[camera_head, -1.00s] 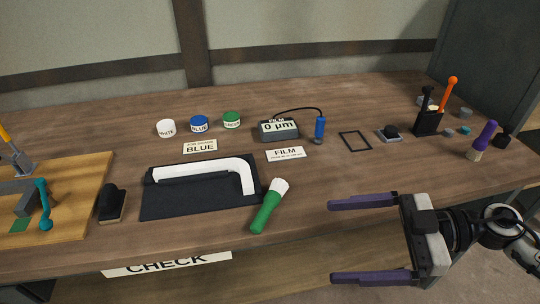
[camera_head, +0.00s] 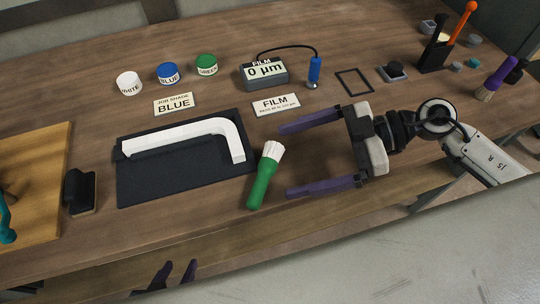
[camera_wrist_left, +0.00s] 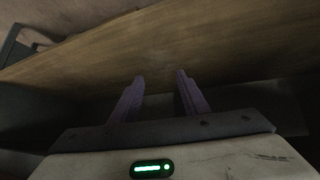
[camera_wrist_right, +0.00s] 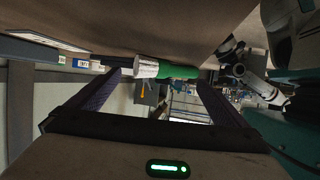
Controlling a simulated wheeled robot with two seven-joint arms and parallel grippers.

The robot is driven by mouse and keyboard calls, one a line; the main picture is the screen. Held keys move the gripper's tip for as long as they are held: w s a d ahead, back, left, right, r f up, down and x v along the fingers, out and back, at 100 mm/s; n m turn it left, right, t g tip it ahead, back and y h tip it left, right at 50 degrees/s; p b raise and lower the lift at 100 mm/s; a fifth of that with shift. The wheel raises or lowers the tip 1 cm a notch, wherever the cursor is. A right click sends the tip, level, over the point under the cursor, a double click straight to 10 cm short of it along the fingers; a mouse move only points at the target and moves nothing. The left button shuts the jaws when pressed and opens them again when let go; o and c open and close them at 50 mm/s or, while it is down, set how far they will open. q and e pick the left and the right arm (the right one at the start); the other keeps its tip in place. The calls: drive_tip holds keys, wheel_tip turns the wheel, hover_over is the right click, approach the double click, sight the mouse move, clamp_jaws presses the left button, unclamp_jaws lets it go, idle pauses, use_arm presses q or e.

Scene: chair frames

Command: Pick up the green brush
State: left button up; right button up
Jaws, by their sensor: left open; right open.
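The green brush (camera_head: 263,182) lies on the table just right of the black mat, its white bristles pointing away from me. My right gripper (camera_head: 288,158) is open just to the right of the brush, with its purple fingers pointing left toward it. In the right wrist view the brush (camera_wrist_right: 170,70) lies across the gap between the fingertips, beyond them; I see no contact. My left gripper (camera_head: 175,272) is low at the front, below the table edge. In the left wrist view its fingers (camera_wrist_left: 160,80) are open and empty, facing the table's front.
A white bent piece (camera_head: 190,134) lies on the black mat (camera_head: 150,186). A dark block (camera_head: 80,191) stands left of it. The film gauge (camera_head: 264,73), small label cards and paint pots stand behind. A purple brush (camera_head: 497,78) is at the far right.

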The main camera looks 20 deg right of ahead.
sight(277, 161)
drive_tip(key=shift+x, duration=1.9)
drive_tip(key=shift+w+d, duration=0.1)
drive_tip(key=c, duration=1.8)
